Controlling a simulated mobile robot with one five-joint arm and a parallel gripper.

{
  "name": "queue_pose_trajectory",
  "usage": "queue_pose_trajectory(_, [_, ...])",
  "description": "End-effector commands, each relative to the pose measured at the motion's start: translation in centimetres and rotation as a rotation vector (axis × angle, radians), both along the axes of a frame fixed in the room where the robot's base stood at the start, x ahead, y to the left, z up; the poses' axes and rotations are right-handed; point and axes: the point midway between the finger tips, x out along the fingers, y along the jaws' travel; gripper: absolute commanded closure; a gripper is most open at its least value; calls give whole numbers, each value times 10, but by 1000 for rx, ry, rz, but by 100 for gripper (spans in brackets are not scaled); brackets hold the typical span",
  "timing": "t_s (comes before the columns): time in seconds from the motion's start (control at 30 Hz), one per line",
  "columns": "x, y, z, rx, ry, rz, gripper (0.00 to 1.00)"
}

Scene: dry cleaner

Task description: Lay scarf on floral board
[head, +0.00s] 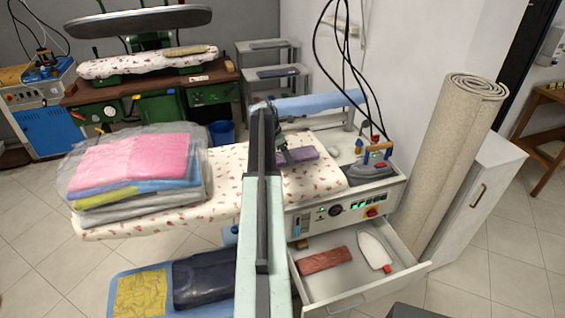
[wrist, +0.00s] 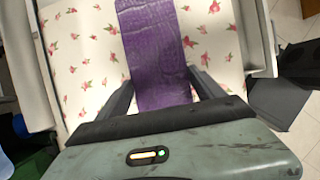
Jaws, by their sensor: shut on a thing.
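The purple scarf (head: 303,153) is a folded, flat strip over the right part of the floral board (head: 235,160), near the iron end. In the wrist view the scarf (wrist: 155,45) runs away from me over the white board with pink flowers (wrist: 85,50). My gripper (wrist: 165,85) has one finger at each side edge of the scarf and is shut on its near part. In the head view my arm hides part of the board, and my gripper (head: 286,155) is at the scarf's left end. I cannot tell whether the scarf touches the board.
A bagged stack of folded cloths (head: 135,165) covers the board's left end. An iron (head: 367,172) stands right of the board. An open drawer (head: 350,272) below holds a red cloth and a white iron-shaped piece. A rolled carpet (head: 455,165) leans at the right.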

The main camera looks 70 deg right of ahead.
Motion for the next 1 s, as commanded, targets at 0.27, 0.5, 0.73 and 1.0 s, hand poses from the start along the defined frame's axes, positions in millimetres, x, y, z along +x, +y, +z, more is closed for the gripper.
queue_pose_trajectory(0.27, [7, -11, -1, 0, 0, -1, 66])
queue_pose_trajectory(0.5, [8, -13, -41, 0, 0, -1, 66])
queue_pose_trajectory(0.73, [8, -13, -36, 0, 0, -2, 66])
queue_pose_trajectory(1.0, [7, -13, -40, 0, 0, -2, 1])
